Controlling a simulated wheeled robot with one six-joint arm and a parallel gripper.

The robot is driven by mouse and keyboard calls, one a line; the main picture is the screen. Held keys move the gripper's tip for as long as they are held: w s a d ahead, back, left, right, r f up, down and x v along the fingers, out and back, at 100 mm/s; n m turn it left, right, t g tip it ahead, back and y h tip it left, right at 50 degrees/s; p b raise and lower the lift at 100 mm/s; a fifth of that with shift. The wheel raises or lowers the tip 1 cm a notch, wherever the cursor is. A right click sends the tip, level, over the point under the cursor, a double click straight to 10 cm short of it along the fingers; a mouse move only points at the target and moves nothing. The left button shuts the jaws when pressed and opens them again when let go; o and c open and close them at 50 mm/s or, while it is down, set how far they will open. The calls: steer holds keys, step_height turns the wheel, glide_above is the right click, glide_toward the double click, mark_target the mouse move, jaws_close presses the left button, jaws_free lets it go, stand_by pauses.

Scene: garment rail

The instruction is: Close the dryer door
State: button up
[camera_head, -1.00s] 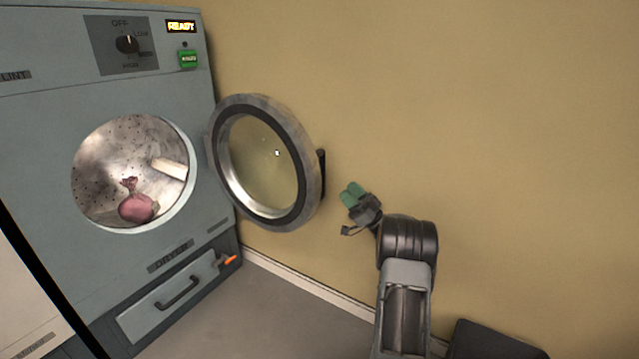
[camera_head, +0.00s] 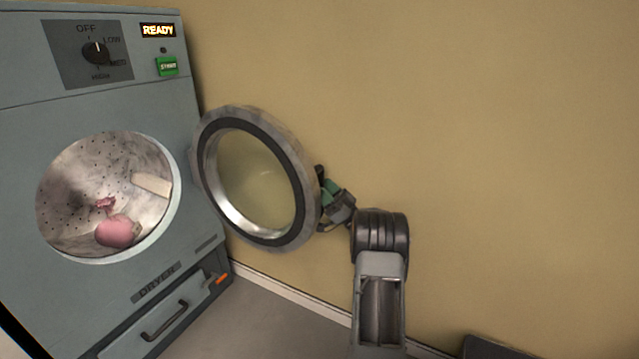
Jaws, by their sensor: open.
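The dryer (camera_head: 60,115) is a blue-grey machine at the left. Its round glass door (camera_head: 295,165) stands wide open, swung out to the right of the drum opening. The door handle (camera_head: 319,172) is a dark bar on the door's right edge, now partly hidden. My gripper (camera_head: 329,190) is open at the door's right edge, close by the handle. I cannot tell whether it touches the door or handle. Inside the drum (camera_head: 80,190) lies a pink bundle (camera_head: 118,231).
The tan wall (camera_head: 480,130) is behind the door and my arm. A lower drawer (camera_head: 165,320) with a dark handle and an orange tab (camera_head: 221,279) sits below the drum. Grey floor (camera_head: 270,320) is clear in front. A dark object (camera_head: 495,348) is at the bottom right.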

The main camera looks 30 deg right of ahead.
steer(key=shift+w+a+r, duration=0.1)
steer(key=shift+r, duration=0.1)
steer(key=shift+c, duration=0.3)
jaws_close()
